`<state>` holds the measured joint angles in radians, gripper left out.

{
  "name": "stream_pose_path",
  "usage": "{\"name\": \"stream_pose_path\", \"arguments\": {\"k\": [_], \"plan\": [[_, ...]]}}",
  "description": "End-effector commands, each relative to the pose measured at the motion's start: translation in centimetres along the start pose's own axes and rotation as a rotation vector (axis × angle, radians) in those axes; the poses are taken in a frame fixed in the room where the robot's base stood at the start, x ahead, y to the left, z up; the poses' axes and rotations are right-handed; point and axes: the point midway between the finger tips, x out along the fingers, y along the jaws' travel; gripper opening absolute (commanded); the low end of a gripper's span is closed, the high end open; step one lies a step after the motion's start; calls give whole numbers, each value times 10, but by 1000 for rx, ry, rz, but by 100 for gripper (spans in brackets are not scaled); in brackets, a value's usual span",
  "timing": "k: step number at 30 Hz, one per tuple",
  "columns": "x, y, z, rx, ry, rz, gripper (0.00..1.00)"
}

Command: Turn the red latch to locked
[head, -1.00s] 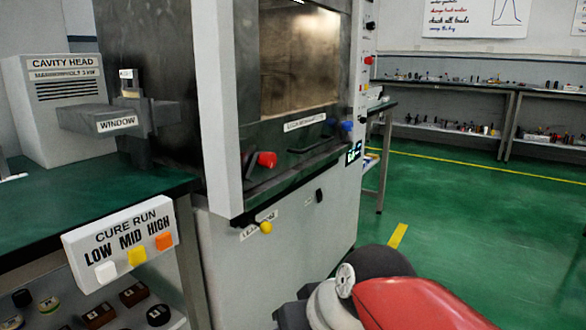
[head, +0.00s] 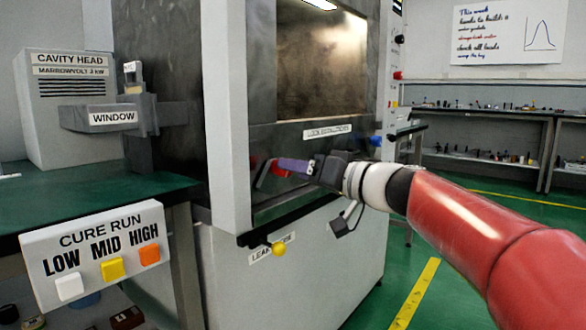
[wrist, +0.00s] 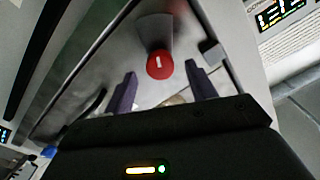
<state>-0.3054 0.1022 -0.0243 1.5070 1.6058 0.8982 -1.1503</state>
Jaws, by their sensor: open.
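The red latch (head: 281,171) is a round red knob on the front of the large grey cabinet, below the window. In the head view it is partly hidden by my gripper (head: 283,165). In the wrist view the whole red face of the latch (wrist: 160,65) shows, with a short white mark on it. There my gripper (wrist: 162,88) is open, with one purple finger to each side. The latch lies just beyond the fingertips, roughly centred between them. I see no contact.
A blue knob (head: 375,141) sits to the right of the latch and a yellow knob (head: 278,249) below it. The CURE RUN button panel (head: 100,255) stands at the lower left. The cabinet's pale vertical post (head: 228,120) is left of my gripper.

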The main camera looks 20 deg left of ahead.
Motion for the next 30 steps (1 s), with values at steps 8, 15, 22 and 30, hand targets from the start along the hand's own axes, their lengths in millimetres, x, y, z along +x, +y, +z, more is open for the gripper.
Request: {"name": "stream_pose_path", "arguments": {"k": [8,15,22,30], "plan": [[37,-1,0,1,-1,-1,56],[42,0,0,1,-1,1,56],[42,0,0,1,-1,1,40],[41,0,0,1,-1,2,13]]}}
